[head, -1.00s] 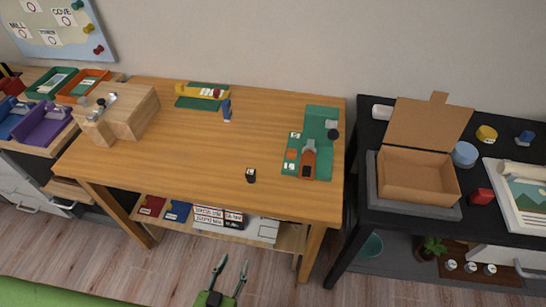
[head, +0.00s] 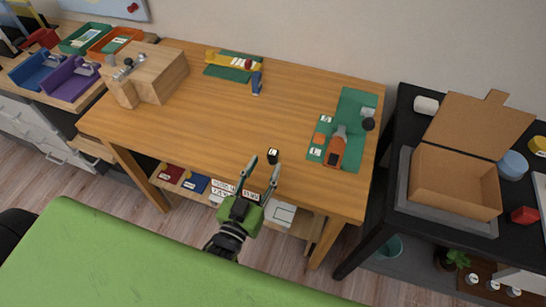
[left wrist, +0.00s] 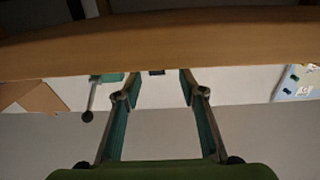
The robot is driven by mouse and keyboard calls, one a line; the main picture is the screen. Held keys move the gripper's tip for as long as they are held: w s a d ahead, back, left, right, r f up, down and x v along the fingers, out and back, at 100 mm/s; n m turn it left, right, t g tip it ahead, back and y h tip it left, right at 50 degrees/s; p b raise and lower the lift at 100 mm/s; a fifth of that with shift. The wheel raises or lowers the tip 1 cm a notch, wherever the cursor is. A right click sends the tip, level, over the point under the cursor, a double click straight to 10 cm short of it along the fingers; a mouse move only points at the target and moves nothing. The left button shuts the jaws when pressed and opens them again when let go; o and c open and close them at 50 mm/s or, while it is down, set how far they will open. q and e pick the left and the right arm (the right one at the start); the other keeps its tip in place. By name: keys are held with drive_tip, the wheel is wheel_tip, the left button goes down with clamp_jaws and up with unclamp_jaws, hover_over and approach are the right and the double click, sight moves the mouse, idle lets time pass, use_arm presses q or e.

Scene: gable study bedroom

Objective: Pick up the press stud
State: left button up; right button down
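A small dark block with a pale mark, likely the press stud (head: 273,156), stands near the front edge of the wooden table (head: 200,120); it is too small to identify surely. My left gripper (head: 264,165) is open and empty, its two fingertips at the table's front edge, just short of the dark block. My right gripper is not in view.
A green mat (head: 355,105) with an orange-handled tool (head: 335,150) lies right of the block. A blue piece (head: 256,83) and a yellow tool (head: 232,60) lie at the back. A wooden box (head: 155,75) stands left. The table's middle is clear.

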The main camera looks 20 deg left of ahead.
sight(272, 154)
use_arm(q)
drive_tip(key=w, duration=0.1)
drive_tip(key=w+b, duration=0.1)
drive_tip(key=w, duration=0.3)
drive_tip(key=shift+d+r, duration=0.4)
clamp_jaws()
drive_tip(key=shift+r, duration=0.15)
